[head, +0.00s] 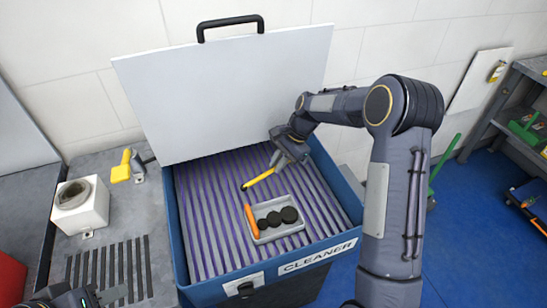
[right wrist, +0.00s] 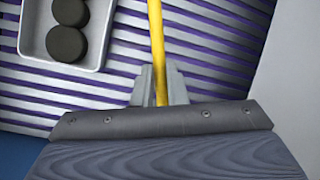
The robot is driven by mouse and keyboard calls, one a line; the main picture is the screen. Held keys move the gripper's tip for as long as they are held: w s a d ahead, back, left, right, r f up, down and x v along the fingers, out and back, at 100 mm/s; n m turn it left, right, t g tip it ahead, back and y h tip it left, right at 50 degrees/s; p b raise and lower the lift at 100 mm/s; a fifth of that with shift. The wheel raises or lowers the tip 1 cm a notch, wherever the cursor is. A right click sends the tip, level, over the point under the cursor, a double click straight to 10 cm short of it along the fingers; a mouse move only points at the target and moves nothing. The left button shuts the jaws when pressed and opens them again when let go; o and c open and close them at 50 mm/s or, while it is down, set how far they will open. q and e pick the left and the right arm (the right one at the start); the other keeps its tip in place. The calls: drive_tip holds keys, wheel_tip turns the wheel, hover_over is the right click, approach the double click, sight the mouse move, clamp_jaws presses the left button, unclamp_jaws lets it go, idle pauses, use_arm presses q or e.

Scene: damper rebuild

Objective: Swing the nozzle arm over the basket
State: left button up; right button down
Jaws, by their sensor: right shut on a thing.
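The nozzle arm (head: 260,178) is a thin yellow rod with a dark tip, inside the open blue cleaner. My right gripper (head: 282,158) is shut on it; the right wrist view shows the yellow rod (right wrist: 156,50) between the two grey fingers (right wrist: 160,88). The basket, a light grey tray (head: 283,236), sits on the slatted rack in front of the nozzle arm and holds several black round parts and an orange stick. In the head view the dark tip is behind the tray's back left corner, not above the tray. My left gripper (head: 75,298) is cut off at the bottom left corner.
The cleaner's white lid (head: 230,95) stands open behind the rack. A grey bench (head: 115,220) on the left bears a white block (head: 82,212) and a yellow-handled tool (head: 122,167). A shelf (head: 515,95) stands at the far right. The slats left of the tray are clear.

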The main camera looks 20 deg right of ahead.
drive_tip(key=shift+s+d+n+g, duration=0.55)
drive_tip(key=shift+s+d+n, duration=0.2)
drive_tip(key=shift+s+n, duration=0.4)
drive_tip(key=shift+s+d+n+g, duration=0.55)
drive_tip(key=shift+s+d+n, duration=0.3)
drive_tip(key=shift+n, duration=0.5)
drive_tip(key=shift+a, duration=0.1)
drive_tip(key=c, duration=1.5)
unclamp_jaws()
drive_tip(key=shift+o, duration=0.2)
drive_tip(key=v, duration=0.7)
drive_tip(key=shift+r, duration=0.4)
